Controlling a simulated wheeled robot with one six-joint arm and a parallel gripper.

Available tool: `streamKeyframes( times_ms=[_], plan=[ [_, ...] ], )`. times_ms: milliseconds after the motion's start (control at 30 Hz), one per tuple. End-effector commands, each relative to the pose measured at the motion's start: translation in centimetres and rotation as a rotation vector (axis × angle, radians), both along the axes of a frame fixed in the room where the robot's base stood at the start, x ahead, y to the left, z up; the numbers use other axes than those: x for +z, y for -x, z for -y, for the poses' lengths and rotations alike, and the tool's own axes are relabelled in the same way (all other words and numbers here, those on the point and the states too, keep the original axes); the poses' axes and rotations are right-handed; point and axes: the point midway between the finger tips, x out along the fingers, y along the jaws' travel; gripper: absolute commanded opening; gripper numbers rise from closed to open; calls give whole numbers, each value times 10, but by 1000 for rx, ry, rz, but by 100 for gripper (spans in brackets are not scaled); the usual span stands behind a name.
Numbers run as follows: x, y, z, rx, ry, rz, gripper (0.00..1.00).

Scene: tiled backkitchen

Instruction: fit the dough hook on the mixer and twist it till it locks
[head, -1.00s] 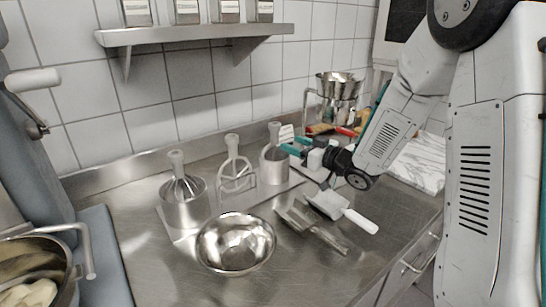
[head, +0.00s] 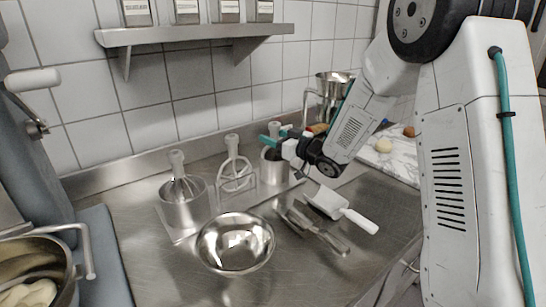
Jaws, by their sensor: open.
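The mixer (head: 30,130) stands at the left edge, grey-blue, with a white-knobbed lever. Its steel bowl (head: 72,262) holds pale dough. Three attachments stand in a rack on the steel counter: a whisk (head: 178,170) at left, a flat beater (head: 234,165) in the middle, and one at right in a cup-like holder (head: 276,172). The right one is probably the dough hook; its lower part is hidden in the holder. My gripper (head: 271,133), with teal fingers, is open at the top of that right attachment and largely covers it. I cannot tell if it touches.
An empty steel bowl (head: 236,243) sits in front of the rack. A shelf (head: 190,33) with jars hangs above. The front counter is clear.

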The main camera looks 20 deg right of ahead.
Motion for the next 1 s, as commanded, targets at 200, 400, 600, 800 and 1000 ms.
streamKeyframes(
  times_ms=[200,400,600,800,1000],
  plan=[
    [0,0,0,0,0,0,0],
    [5,0,0,0,0,4,0],
    [25,0,0,0,1,4,0],
    [45,0,0,0,0,5,0],
    [65,0,0,1,1,4,0]
  ],
)
